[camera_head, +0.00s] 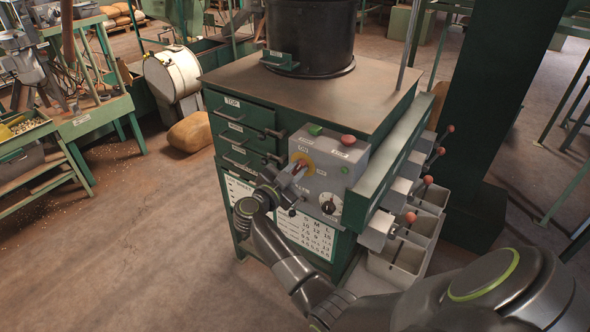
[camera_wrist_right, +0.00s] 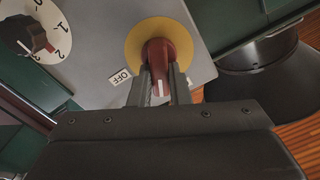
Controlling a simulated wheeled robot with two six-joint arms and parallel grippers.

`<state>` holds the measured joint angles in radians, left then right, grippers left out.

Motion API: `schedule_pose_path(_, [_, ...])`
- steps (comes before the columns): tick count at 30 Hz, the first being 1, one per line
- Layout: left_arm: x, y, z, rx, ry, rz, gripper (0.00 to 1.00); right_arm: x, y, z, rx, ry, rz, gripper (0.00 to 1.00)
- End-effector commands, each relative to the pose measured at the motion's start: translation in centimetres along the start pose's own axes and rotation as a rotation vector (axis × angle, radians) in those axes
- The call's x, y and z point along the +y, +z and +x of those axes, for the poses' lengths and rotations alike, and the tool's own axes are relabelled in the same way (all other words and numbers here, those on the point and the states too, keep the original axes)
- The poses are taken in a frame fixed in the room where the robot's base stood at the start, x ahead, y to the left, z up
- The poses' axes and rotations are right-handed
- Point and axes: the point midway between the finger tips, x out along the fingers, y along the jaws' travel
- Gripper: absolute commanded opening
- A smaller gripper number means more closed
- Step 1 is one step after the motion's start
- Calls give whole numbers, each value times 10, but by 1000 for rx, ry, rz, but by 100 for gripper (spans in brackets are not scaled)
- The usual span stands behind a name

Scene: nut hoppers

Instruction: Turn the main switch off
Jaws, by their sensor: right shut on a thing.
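The main switch is a red knob (camera_wrist_right: 163,56) on a yellow disc (camera_wrist_right: 190,38), and an OFF label (camera_wrist_right: 121,77) sits beside it in the right wrist view. In the head view the yellow disc (camera_head: 302,158) is on the grey control box, and the knob is mostly hidden by my gripper. My right gripper (camera_head: 296,172) is at the switch; in the right wrist view its two fingers (camera_wrist_right: 162,86) are shut on the red knob. The white line on the knob runs roughly along the fingers, not toward the OFF label. My left gripper is not in view.
The grey control box (camera_head: 325,190) also carries a green button (camera_head: 316,130), a red button (camera_head: 348,140) and a numbered dial (camera_head: 328,206). To its right are several red-knobbed levers above grey bins (camera_head: 405,258). Open floor (camera_head: 140,240) lies left of the cabinet.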

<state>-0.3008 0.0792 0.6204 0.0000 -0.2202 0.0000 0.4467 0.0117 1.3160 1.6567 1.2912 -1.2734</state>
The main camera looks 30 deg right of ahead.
Motion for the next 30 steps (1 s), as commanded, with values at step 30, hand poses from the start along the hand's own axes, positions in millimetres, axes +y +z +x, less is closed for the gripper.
schedule_pose_path(30, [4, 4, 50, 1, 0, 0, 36, 12, 8, 0, 0, 0, 921, 0])
